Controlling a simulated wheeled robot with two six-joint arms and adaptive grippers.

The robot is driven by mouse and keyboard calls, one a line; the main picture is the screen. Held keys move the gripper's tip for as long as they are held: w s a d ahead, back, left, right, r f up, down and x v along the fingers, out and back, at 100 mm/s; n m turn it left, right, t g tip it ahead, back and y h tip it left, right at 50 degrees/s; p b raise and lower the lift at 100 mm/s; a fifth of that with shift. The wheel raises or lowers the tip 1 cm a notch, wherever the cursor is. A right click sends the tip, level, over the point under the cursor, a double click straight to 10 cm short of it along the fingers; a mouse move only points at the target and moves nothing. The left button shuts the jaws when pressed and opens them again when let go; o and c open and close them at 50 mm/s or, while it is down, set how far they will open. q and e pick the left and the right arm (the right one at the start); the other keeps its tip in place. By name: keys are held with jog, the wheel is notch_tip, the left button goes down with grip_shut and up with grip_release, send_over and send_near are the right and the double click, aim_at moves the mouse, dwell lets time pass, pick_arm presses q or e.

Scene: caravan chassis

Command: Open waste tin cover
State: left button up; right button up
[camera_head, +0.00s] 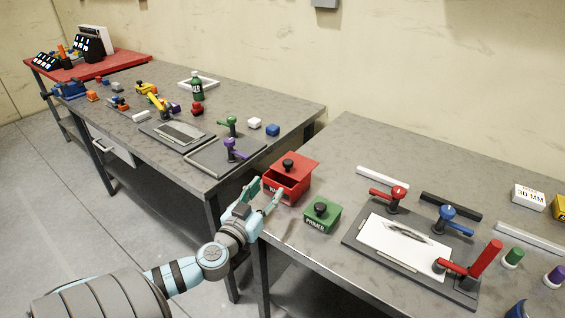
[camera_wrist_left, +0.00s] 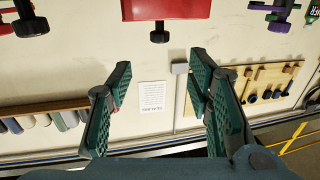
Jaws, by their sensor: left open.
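The red waste tin (camera_head: 285,194) stands at the left end of the near grey table. Its red cover (camera_head: 297,162) carries a black knob (camera_head: 288,163) and sits at the tin's top; a dark band shows below its front edge, and I cannot tell whether the cover is seated. My left gripper (camera_head: 262,191) is open beside the tin's left front, with its fingers pointing up and partly in front of it. In the left wrist view, the gripper (camera_wrist_left: 158,88) is open and empty, and the red tin (camera_wrist_left: 165,9) with its black knob (camera_wrist_left: 159,33) appears upside down beyond the fingers. My right gripper is not in view.
A green tin (camera_head: 320,217) with a black knob stands just right of the red tin. A dark board (camera_head: 365,250) with red and blue clamps lies further right. Another grey table (camera_head: 290,112) with tools stands behind left, with a narrow gap between the tables.

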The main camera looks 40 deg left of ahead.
aim_at(286, 166)
pick_arm(q)
jog(key=p+x, duration=0.1)
jog(key=x, duration=1.2)
jog(key=shift+f, duration=0.15)
grip_shut()
